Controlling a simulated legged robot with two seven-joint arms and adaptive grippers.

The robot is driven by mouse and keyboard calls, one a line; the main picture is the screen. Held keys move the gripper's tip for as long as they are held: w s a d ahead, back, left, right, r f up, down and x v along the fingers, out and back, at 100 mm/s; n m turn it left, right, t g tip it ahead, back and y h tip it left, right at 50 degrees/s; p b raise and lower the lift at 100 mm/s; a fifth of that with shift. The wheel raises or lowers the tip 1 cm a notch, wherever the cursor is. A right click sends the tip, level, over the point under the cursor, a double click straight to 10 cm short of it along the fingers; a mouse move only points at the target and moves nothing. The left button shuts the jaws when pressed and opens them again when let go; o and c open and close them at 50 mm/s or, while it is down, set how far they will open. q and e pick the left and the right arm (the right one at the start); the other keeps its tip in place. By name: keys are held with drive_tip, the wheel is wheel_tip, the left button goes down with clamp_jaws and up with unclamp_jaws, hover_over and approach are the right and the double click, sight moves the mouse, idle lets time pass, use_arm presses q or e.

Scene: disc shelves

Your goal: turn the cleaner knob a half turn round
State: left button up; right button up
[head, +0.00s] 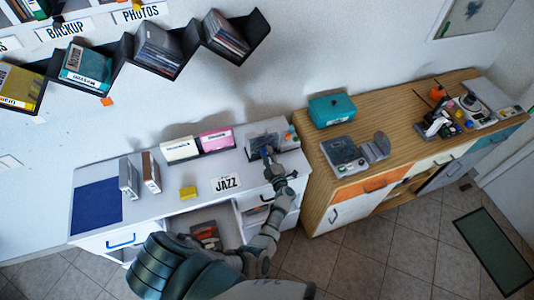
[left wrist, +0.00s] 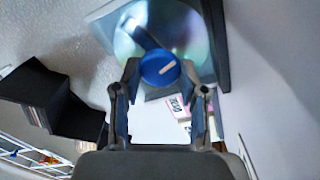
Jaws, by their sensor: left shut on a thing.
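The cleaner (head: 255,138) is a grey box at the right end of the white counter, partly hidden behind my left gripper (head: 267,154). In the left wrist view a shiny disc (left wrist: 190,28) lies in the cleaner, with the round blue knob (left wrist: 158,70) over it. The knob has a pale slanted mark on its face. The fingers of my left gripper stand on both sides of the knob and are shut on it. In the head view the knob itself is hidden by the hand. My right gripper does not show.
A wooden cabinet (head: 330,212) to the right holds a teal box (head: 332,110) and a grey player (head: 344,155). Stepped black shelves (head: 118,52) hang at upper left.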

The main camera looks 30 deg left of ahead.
use_arm(q)
drive_tip(key=shift+w+d+m+p, duration=0.1)
drive_tip(key=shift+d+m+p, duration=0.15)
drive_tip(key=shift+m, duration=0.65)
drive_tip(key=shift+f+m, duration=0.1)
drive_tip(key=shift+m, duration=0.2)
drive_tip(key=shift+f, duration=0.15)
drive_tip(key=o, duration=1.1)
drive_tip(key=shift+o, duration=0.2)
drive_tip(key=shift+w, duration=0.1)
